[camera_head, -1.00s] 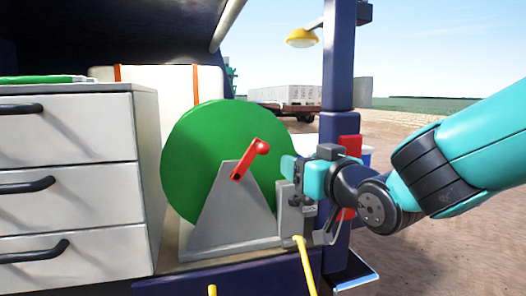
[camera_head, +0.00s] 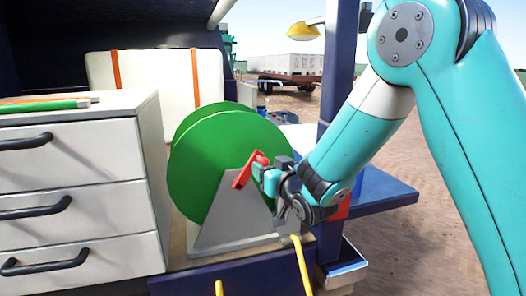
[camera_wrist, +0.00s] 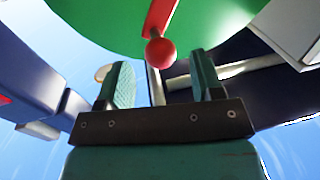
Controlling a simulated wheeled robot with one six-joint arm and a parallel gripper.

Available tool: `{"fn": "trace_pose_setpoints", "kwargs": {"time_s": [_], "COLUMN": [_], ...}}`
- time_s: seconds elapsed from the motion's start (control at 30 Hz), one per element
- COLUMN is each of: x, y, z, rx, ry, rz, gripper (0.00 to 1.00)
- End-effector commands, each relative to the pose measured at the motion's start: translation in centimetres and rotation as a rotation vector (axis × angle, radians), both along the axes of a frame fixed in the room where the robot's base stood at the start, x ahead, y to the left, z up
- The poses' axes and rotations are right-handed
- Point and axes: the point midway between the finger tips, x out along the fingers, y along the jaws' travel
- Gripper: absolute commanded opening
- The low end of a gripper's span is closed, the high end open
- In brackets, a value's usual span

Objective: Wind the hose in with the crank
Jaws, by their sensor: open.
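A green hose reel (camera_head: 208,150) stands on a grey triangular bracket (camera_head: 232,215). Its red crank (camera_head: 242,175) slants up to the right on the reel's front and ends in a round knob. In the wrist view the red knob (camera_wrist: 160,52) lies ahead of the fingers and roughly midway between them. My gripper (camera_wrist: 158,85) is open and empty, its two teal fingers apart. In the head view my gripper (camera_head: 262,172) is close to the crank's knob; contact cannot be told. The yellow hose (camera_head: 302,262) hangs down at the reel's lower right.
A white drawer cabinet (camera_head: 80,190) with dark handles stands left of the reel. A dark blue post (camera_head: 335,90) rises to the right, partly behind my arm. A white case with orange straps (camera_head: 150,85) is behind the reel.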

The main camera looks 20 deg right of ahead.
Motion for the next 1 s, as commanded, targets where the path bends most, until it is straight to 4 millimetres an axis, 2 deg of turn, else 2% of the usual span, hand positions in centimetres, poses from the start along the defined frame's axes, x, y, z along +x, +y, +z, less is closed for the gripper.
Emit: {"fn": "trace_pose_setpoints", "kwargs": {"time_s": [0.1, 0.2, 0.37, 0.6, 0.67, 0.87, 0.9, 1.0], "x": [1.9, 3.0, 3.7, 3.8, 3.7, 3.7, 3.7, 3.7], "y": [0.3, 0.5, 0.6, 0.6, 0.6, 0.6, 0.6, 0.7], "z": [0.2, 0.1, 0.0, -0.1, -0.1, -0.1, 0.0, -0.1], "rx": [-0.001, 0.001, 0.0, 0.0, 0.0, 0.0, 0.0, 0.001], "ry": [0.001, 0.001, 0.001, 0.001, 0.001, 0.001, 0.001, 0.0], "rz": [0.0, 0.0, 0.0, 0.0, 0.0, 0.0, 0.0, 0.001], "gripper": [0.61, 0.61, 0.61, 0.61, 0.49, 0.03, 0.0, 0.0]}}
